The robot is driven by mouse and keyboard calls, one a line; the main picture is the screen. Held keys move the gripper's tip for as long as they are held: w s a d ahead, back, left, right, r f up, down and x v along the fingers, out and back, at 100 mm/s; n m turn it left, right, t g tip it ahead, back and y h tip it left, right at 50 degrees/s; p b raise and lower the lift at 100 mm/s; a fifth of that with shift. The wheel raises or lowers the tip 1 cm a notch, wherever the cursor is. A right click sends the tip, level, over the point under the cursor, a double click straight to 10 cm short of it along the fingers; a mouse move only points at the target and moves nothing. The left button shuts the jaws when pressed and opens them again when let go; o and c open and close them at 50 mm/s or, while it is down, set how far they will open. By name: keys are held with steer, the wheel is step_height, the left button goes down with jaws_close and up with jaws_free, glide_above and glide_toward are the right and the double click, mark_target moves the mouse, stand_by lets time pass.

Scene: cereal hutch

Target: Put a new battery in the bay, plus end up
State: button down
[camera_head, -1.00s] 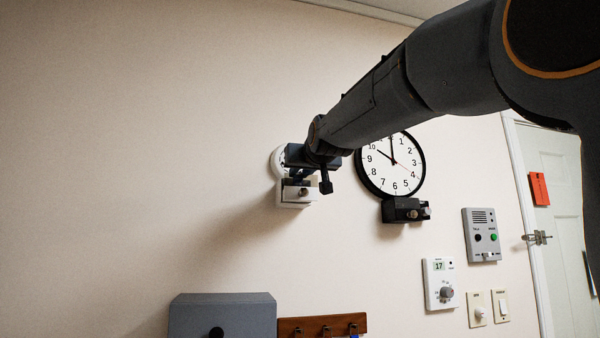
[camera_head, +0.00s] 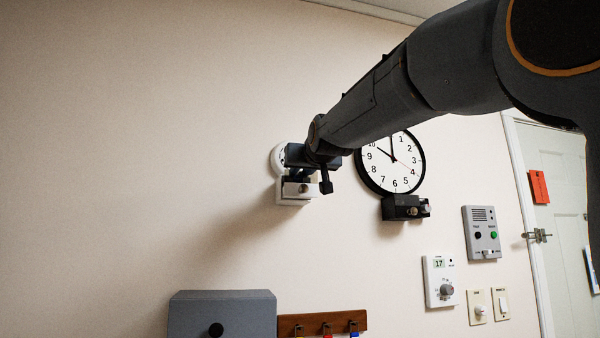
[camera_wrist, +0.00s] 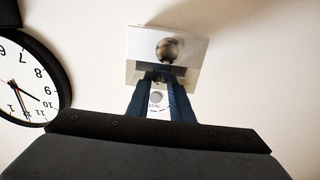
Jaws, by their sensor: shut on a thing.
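A white round unit (camera_head: 278,158) is on the wall, with a white box (camera_head: 291,200) that has a round metal knob (camera_head: 303,188) just below it. In the wrist view the box (camera_wrist: 190,52) and its knob (camera_wrist: 168,50) show beyond the fingertips. My gripper (camera_head: 297,174) is at the box, in front of the round unit; it also shows in the wrist view (camera_wrist: 158,78). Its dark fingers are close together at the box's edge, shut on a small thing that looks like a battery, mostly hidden. I cannot tell its plus end or whether it sits inside the bay.
A wall clock (camera_head: 391,162) with a black box (camera_head: 400,207) under it is close to the right of my gripper. A grey case (camera_head: 222,312) and a hook rail (camera_head: 318,322) are lower down. A thermostat, intercom and switches are at right. The wall to the left is clear.

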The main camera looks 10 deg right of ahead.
steer(key=shift+f+b, duration=0.4)
steer(key=shift+b, duration=0.1)
stand_by(0.5)
steer(key=c, duration=1.1)
jaws_free()
steer(key=shift+r, duration=0.15)
steer(key=shift+r+p, duration=1.95)
steer(key=shift+r, duration=0.45)
